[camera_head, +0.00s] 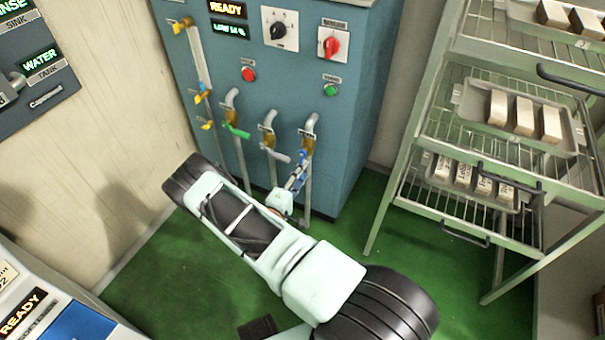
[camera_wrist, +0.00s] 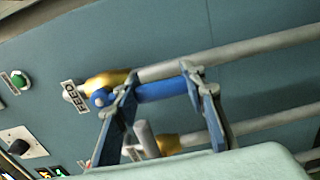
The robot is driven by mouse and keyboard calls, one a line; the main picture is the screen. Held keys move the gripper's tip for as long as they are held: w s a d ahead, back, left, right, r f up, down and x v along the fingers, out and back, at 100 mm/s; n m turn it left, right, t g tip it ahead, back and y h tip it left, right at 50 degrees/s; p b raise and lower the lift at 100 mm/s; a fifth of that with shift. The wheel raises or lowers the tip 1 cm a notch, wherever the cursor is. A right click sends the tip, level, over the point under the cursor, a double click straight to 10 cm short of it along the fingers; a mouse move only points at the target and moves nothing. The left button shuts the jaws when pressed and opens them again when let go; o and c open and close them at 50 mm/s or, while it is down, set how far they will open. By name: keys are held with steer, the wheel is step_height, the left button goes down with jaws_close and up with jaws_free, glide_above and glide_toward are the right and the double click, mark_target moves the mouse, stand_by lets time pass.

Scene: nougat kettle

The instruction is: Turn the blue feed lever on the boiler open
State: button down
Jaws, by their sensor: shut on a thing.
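The blue feed lever (camera_wrist: 160,91) sits at a gold valve (camera_wrist: 108,80) beside the FEED label (camera_wrist: 74,95) on the boiler. It lies roughly along the grey pipe in the wrist view. In the head view, the lever (camera_head: 302,156) shows at the rightmost of the boiler's front valves, low on the blue-grey boiler (camera_head: 270,100). My gripper (camera_wrist: 158,85) is shut on the lever, with its two blue fingers at separate points along it. In the head view, my gripper (camera_head: 295,177) is small and partly hidden by my arm.
Other pipes carry a green lever (camera_head: 237,131), a grey lever (camera_head: 277,155) and yellow handles close to the left. A wire rack (camera_head: 455,145) with trays stands at the right. Bare green floor (camera_head: 150,290) shows around my arm.

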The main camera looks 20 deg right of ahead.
steer(key=shift+a, duration=0.15)
steer(key=c, duration=1.2)
jaws_free()
steer(key=v, duration=1.2)
